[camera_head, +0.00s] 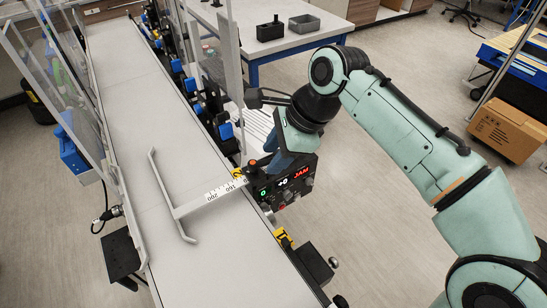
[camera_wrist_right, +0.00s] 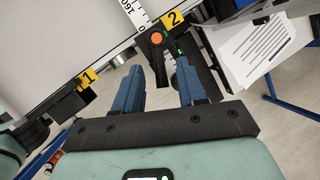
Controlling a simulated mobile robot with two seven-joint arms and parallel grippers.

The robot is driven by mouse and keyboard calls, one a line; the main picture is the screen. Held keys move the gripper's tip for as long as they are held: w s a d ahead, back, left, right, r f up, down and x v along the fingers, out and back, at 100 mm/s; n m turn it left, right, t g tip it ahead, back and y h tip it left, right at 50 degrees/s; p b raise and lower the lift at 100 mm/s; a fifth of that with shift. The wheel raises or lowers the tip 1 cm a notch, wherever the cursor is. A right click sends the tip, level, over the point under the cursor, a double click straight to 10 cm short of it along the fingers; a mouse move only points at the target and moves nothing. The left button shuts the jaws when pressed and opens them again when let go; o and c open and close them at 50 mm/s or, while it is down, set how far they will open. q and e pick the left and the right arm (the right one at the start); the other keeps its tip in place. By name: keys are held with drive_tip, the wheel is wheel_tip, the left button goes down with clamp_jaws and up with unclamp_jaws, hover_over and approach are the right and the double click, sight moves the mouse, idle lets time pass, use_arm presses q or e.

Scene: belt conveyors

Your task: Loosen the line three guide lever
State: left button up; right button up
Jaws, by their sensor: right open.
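A dark clamp lever with an orange cap (camera_wrist_right: 157,39) sits at the belt's edge in the right wrist view, beside the white ruler bar (camera_wrist_right: 134,14) and a yellow tag marked 2 (camera_wrist_right: 174,18). Its handle points down between the blue fingers of my right gripper (camera_wrist_right: 157,82), which is open with a finger on each side. I cannot tell whether either finger touches it. In the head view, my right gripper (camera_head: 277,158) is at the belt's right edge, by the end of the ruler bar (camera_head: 212,194). No tag marked 3 is readable. My left gripper is not in view.
A black control box (camera_head: 287,188) with a red JAM display stands close to my right gripper. A guide rail (camera_head: 170,197) lies over the grey belt (camera_head: 128,75). A yellow tag marked 1 (camera_wrist_right: 89,76) is to the left in the wrist view. A table (camera_head: 290,40) stands behind.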

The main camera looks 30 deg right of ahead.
drive_tip(key=shift+w+a+f, duration=0.15)
drive_tip(key=shift+f, duration=0.25)
drive_tip(key=shift+c, duration=0.4)
clamp_jaws()
